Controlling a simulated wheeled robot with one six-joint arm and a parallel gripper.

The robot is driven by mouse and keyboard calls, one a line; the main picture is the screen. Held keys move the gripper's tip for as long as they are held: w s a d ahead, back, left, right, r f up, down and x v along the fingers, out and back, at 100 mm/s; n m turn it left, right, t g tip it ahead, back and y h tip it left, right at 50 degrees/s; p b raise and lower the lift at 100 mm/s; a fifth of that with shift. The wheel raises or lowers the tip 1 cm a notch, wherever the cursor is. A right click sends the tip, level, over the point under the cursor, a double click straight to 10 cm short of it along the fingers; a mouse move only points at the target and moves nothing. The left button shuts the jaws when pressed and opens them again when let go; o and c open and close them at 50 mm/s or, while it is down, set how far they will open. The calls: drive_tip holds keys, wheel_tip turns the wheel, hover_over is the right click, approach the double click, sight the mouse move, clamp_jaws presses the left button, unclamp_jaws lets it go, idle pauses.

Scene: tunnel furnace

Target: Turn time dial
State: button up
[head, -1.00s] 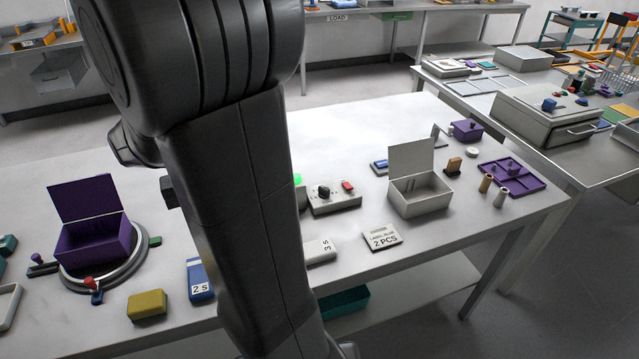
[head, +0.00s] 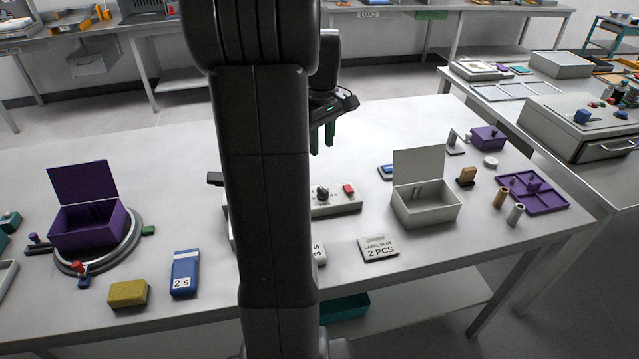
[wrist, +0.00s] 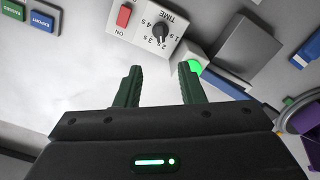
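The black time dial (head: 322,193) sits on a pale control box (head: 349,205) on the table, partly hidden behind my arm. In the wrist view the dial (wrist: 160,33) shows near the top, beside the marks 1s to 4s and the word TIME. I cannot tell exactly which mark it points at. A red ON switch (wrist: 124,15) is beside it, also seen in the head view (head: 348,188). My gripper (head: 322,141) is above the table, behind the box. Its dark green fingers (wrist: 160,69) are apart, empty and not touching the dial.
A green lamp (wrist: 195,67) is close to one finger in the wrist view. A grey open-lid box (head: 425,209) stands right of the control box. A purple open box (head: 90,228) stands at the left. The table behind the control box is clear.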

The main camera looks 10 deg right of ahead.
sight(321, 188)
wheel_tip(321, 188, down, 14)
drive_tip(key=shift+r, duration=0.2)
drive_tip(key=shift+c, duration=0.2)
clamp_jaws()
